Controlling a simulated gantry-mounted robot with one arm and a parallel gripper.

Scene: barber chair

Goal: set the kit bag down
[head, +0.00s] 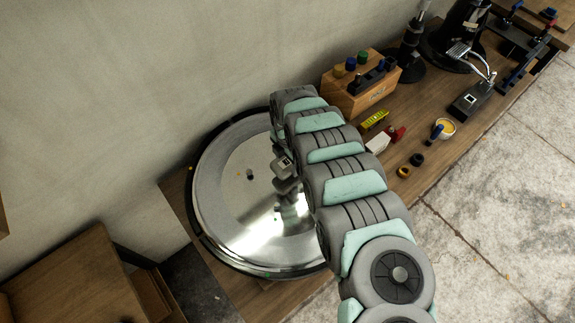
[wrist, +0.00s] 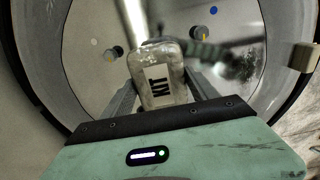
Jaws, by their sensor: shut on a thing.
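The kit bag (wrist: 160,75), a small pale grey bag with a white "KIT" label, stands between the fingers of my gripper (wrist: 162,92) in the wrist view. My gripper is shut on it. Beyond the bag is a large round dish-like piece with a shiny, mirror-like middle (head: 240,185) and a dark rim. In the head view, my arm reaches over its right side and hides most of the gripper. A small grey shape beside the arm there may be the bag. I cannot tell whether the bag touches the shiny surface.
The round piece lies on a wooden bench (head: 425,165). To its right are a wooden block holding tools (head: 360,92), a yellow item (head: 374,119), a red-and-white item (head: 384,139), a cup (head: 445,127) and dark stands. A wooden cabinet (head: 75,285) is at lower left.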

